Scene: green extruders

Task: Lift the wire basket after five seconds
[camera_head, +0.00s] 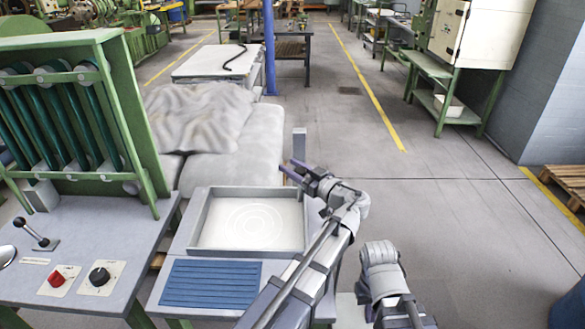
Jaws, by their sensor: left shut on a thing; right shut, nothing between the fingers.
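I cannot make out a wire basket in the head view. A square pale basin (198,222) with faint rings on its surface stands in front of me, and anything beneath that surface is hidden. My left gripper (289,167), with purple fingers, is at the basin's far right corner. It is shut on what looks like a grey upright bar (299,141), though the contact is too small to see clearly. Grey parts of my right arm show at the lower right, but I cannot make out its fingertips.
A blue slatted panel (212,284) lies in front of the basin. A grey control desk (120,245) with a lever (34,234), red knob (57,279) and black knob (99,277) is at left, below a green frame (130,110). Open floor (450,190) is at right.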

